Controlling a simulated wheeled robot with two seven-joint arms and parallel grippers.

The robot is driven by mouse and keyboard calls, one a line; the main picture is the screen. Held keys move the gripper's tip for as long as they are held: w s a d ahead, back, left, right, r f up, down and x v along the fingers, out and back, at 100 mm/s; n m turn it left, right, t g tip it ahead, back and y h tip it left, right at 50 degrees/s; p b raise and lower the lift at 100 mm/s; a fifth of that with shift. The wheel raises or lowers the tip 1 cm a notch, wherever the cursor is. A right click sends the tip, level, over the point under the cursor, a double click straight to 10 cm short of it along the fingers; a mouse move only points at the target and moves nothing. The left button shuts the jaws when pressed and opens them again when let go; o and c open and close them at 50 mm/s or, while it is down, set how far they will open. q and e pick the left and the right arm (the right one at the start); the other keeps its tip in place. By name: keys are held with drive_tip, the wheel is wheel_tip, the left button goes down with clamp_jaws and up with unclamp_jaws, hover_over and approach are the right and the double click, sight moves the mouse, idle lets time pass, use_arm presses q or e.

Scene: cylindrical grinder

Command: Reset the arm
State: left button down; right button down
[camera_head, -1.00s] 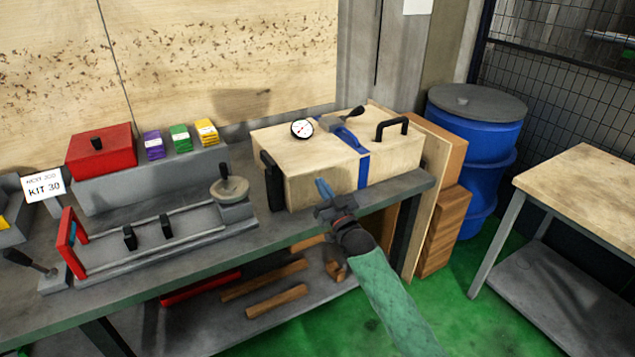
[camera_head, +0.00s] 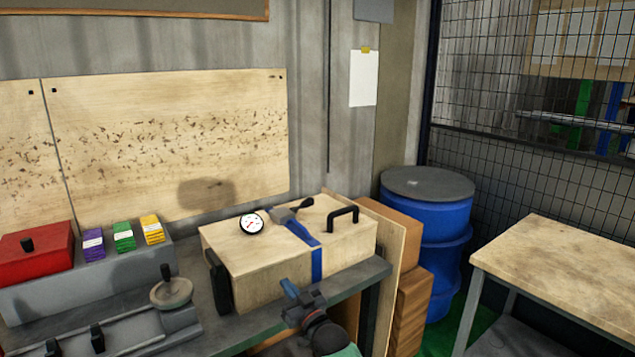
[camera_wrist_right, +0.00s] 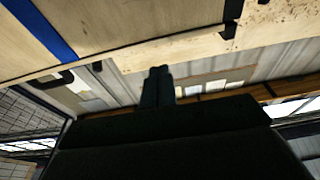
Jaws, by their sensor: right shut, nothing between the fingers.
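My right gripper (camera_head: 290,290) is in front of the wooden box (camera_head: 255,277), at the bench's front edge in the head view. Its fingers are together and hold nothing, and they point up toward the box. In the right wrist view the closed fingertips (camera_wrist_right: 158,84) show in the middle, with the pale wood of the box (camera_wrist_right: 130,22) and its blue strap above them. I cannot tell whether the fingers touch the box. My left gripper is out of view.
A dial gauge (camera_head: 251,224) and a black handle (camera_head: 342,216) are on the box. A red box (camera_head: 36,254) and small coloured packs stand at left. A blue barrel (camera_head: 425,215) and a wooden-topped table (camera_head: 560,270) are at right. Green floor shows between them.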

drive_tip(key=s+d+f+m+g+h, duration=0.2)
drive_tip(key=s+d+f+g+h, duration=0.3)
drive_tip(key=s+d+f, duration=0.35)
drive_tip(key=s+d+f+m+g+h, duration=0.1)
drive_tip(key=s+d+f+g+h, duration=0.4)
drive_tip(key=s+d, duration=0.5)
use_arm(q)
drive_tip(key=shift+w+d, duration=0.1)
use_arm(e)
drive_tip(key=s+d+f+g, duration=0.1)
drive_tip(key=s+f, duration=0.4)
drive_tip(key=s, duration=0.5)
drive_tip(key=s+d+f+m+g, duration=0.1)
drive_tip(key=s+d+f+g, duration=0.1)
drive_tip(key=s+f, duration=0.4)
drive_tip(key=s+d+f+m+g+h, duration=0.1)
drive_tip(key=s+f, duration=0.5)
drive_tip(key=s, duration=1)
drive_tip(key=shift+s+d+f+g, duration=0.2)
drive_tip(key=shift+d+g, duration=0.4)
drive_tip(key=shift+d, duration=0.1)
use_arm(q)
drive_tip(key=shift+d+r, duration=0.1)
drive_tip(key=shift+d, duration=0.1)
